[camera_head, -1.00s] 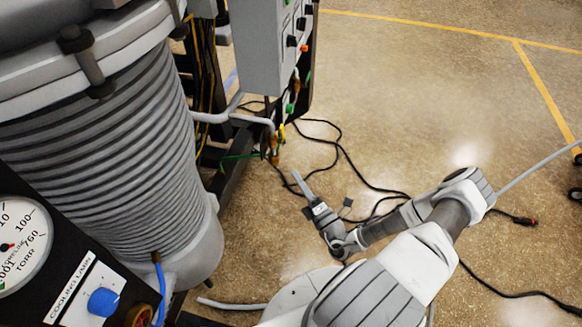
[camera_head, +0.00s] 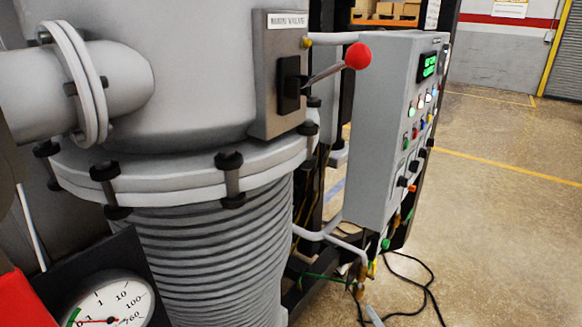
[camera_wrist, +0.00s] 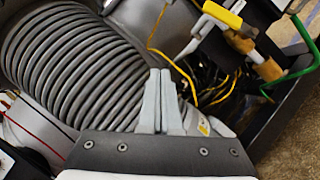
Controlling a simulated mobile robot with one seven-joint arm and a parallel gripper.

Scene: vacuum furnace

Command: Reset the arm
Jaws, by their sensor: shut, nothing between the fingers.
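My gripper (camera_wrist: 160,95) shows in the wrist view with its two grey fingers side by side, shut and with nothing between them. Beyond them are the ribbed bellows (camera_wrist: 75,65) and dark frame of the furnace. In the head view only a light grey tip at the bottom edge, seemingly of my gripper (camera_head: 373,316), shows; the rest of my arm is out of the picture.
The furnace bellows (camera_head: 210,255) and flange (camera_head: 180,175) fill the left. A red-knobbed lever (camera_head: 357,56) juts out beside the grey control cabinet (camera_head: 377,130). A black cable (camera_head: 425,270) crosses otherwise open floor.

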